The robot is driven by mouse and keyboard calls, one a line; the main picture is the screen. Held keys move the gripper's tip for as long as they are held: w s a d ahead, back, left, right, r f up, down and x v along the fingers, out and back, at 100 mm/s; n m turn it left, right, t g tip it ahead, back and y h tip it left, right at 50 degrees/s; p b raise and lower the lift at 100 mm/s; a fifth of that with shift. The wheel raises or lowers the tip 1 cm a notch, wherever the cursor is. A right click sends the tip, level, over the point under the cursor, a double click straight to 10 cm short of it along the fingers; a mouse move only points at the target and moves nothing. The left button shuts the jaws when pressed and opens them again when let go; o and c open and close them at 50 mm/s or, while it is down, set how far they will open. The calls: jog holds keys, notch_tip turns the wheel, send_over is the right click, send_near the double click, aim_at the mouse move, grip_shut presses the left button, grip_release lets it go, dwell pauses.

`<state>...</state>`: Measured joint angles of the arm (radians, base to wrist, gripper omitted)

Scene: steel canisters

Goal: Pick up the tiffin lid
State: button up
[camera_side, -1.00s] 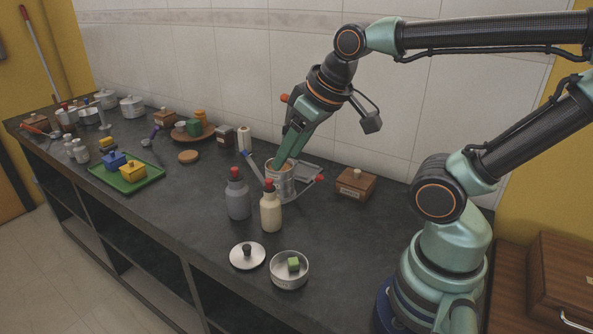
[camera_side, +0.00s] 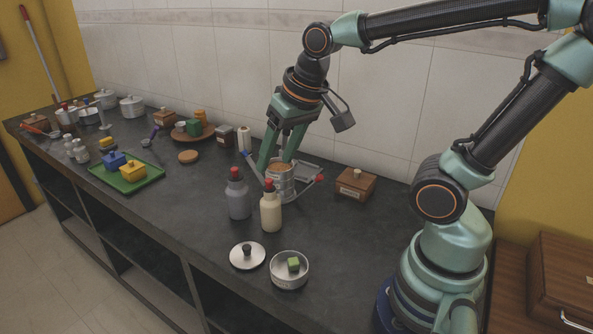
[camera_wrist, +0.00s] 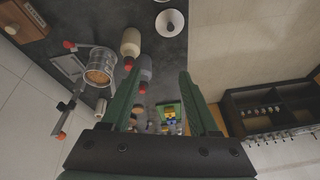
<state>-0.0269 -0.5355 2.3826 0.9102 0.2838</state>
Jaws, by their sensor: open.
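The tiffin lid, a flat round steel lid with a black knob (camera_side: 248,259), lies on the dark counter near its front edge in the side view. It also shows near the top of the wrist view (camera_wrist: 170,29). A shallow steel tiffin bowl (camera_side: 289,280) with a green cube in it stands just right of the lid. My gripper (camera_side: 276,164) is well behind the lid, by a steel canister with brown contents (camera_side: 284,187). Its two fingers are spread apart, with nothing held between them in the wrist view (camera_wrist: 160,74).
A grey bottle (camera_side: 238,202) and a cream bottle (camera_side: 271,212) with red tops stand between my gripper and the lid. A wooden box (camera_side: 355,185) is right of the canister. A green tray (camera_side: 128,184) lies farther left. The counter right of the bowl is clear.

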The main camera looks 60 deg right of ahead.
jog(key=w+a+f+m+g, duration=0.2)
jog(key=w+f+m, duration=0.2)
jog(key=m, duration=0.1)
jog(key=m+g, duration=0.2)
jog(key=m, duration=0.3)
send_over(246, 247)
notch_tip(246, 247, down, 6)
jog(key=shift+m, duration=0.3)
notch_tip(246, 247, down, 12)
jog(key=shift+f, duration=0.15)
grip_shut()
